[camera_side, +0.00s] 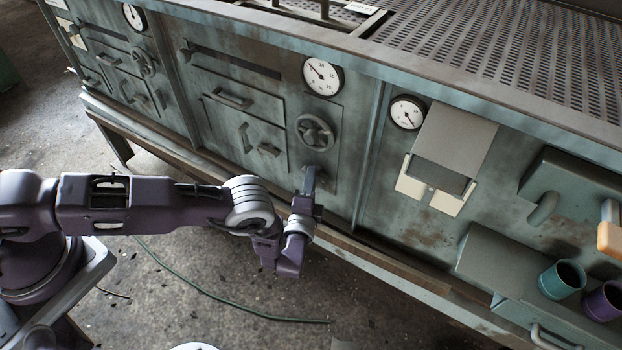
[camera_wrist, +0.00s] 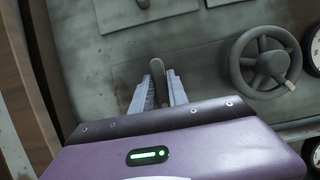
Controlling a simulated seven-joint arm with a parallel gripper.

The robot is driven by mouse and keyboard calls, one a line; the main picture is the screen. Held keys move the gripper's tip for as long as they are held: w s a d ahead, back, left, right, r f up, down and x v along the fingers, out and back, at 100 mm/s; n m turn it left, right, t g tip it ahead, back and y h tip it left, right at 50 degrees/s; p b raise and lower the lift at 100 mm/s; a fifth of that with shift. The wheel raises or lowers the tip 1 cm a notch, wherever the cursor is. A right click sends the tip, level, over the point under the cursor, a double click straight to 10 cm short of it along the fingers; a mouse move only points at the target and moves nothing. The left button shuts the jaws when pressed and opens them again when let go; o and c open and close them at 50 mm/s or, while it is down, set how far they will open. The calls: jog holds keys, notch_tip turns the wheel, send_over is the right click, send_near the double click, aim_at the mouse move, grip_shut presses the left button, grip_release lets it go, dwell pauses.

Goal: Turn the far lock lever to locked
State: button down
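In the wrist view my gripper (camera_wrist: 158,84) has its two grey fingers on either side of a grey lever (camera_wrist: 158,70), which stands out from a plate on the cabinet. The fingers are very close to it, but whether they press on it is not clear. In the side view my gripper (camera_side: 308,180) is at the cabinet front, just below the handwheel (camera_side: 315,131), and hides the lever there. Another small lever (camera_side: 159,99) shows on the left-hand panel, below that panel's wheel. No locked or unlocked marking is readable.
The wheel also shows in the wrist view (camera_wrist: 265,62), right of the fingers. A drawer with a handle (camera_side: 233,99) and a lower handle (camera_side: 268,150) are left of my gripper. Pale flaps (camera_side: 430,192) and grey boxes stick out at right. Free floor lies in front.

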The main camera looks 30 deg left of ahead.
jog(key=shift+n, duration=0.3)
jog(key=shift+n+g+h, duration=0.55)
jog(key=shift+n+h, duration=0.6)
jog(key=shift+n, duration=1)
jog(key=shift+n+g+h, duration=0.5)
jog(key=shift+n+h, duration=0.6)
jog(key=shift+n, duration=1)
jog(key=shift+n+g+h, duration=0.55)
jog(key=shift+n+h, duration=0.6)
jog(key=shift+n, duration=1)
jog(key=c, duration=1.3)
grip_release()
jog(key=shift+s, duration=0.1)
